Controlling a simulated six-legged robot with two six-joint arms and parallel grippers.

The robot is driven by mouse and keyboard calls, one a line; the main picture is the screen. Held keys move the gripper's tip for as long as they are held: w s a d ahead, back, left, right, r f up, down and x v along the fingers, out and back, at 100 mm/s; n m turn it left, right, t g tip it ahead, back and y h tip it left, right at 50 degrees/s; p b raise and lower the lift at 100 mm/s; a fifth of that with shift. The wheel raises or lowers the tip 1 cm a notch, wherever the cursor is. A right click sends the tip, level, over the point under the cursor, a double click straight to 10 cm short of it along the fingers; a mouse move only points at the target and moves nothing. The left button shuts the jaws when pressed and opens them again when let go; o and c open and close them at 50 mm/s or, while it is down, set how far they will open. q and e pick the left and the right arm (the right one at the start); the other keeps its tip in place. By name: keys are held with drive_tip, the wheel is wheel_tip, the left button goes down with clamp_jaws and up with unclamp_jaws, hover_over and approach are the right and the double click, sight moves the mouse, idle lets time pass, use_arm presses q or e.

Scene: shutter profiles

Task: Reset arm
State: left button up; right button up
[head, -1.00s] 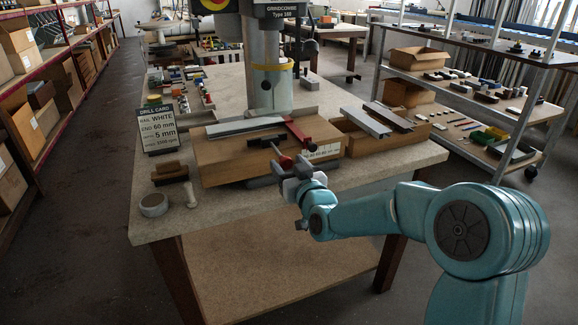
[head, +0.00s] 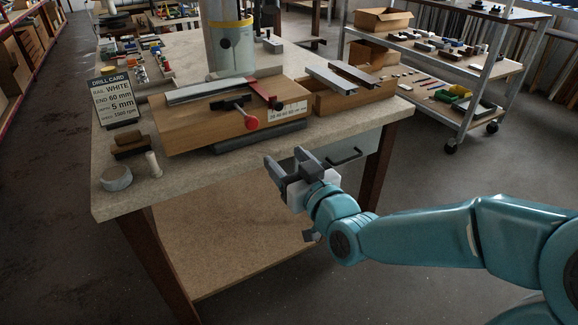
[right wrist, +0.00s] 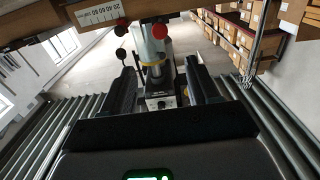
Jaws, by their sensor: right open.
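My right gripper (head: 288,168) is open and empty in the head view, in front of the table's front edge and below the drill fixture. In the right wrist view its two dark fingers (right wrist: 160,88) stand apart with nothing between them. The wooden drill fixture (head: 190,130) sits on the table (head: 215,165) under the drill column (head: 230,48). A light profile (head: 212,90) lies on the fixture beside a red clamp (head: 262,93). A red knob (head: 253,121) sticks out at its front. My left gripper does not show.
A drill card (head: 113,101), a brush (head: 130,146) and a round tin (head: 116,178) are at the table's left. A wooden box (head: 345,97) with two profiles is right of the fixture. A wheeled shelf (head: 440,75) stands back right; the floor before it is clear.

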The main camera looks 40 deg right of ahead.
drive_tip(key=shift+s, duration=0.2)
idle(0.4)
drive_tip(key=w+a+f+n+g+y+p, duration=0.1)
drive_tip(key=a+f+g+y+p, duration=0.25)
drive_tip(key=a+f, duration=0.4)
drive_tip(key=w+a+f+n+g+y+p, duration=0.15)
drive_tip(key=a+f+g+p, duration=0.3)
drive_tip(key=f, duration=0.65)
drive_tip(key=s+a+f+m+g+y+p, duration=0.1)
drive_tip(key=s+a+f+g, duration=0.3)
drive_tip(key=s+f, duration=0.3)
drive_tip(key=s+a+f+g+y+p, duration=0.2)
drive_tip(key=s+a+f+g, duration=0.3)
drive_tip(key=s, duration=0.5)
wheel_tip(320, 180, down, 4)
drive_tip(key=shift+a+r+m, duration=0.25)
drive_tip(key=shift+a+m, duration=0.1)
drive_tip(key=shift+a, duration=0.75)
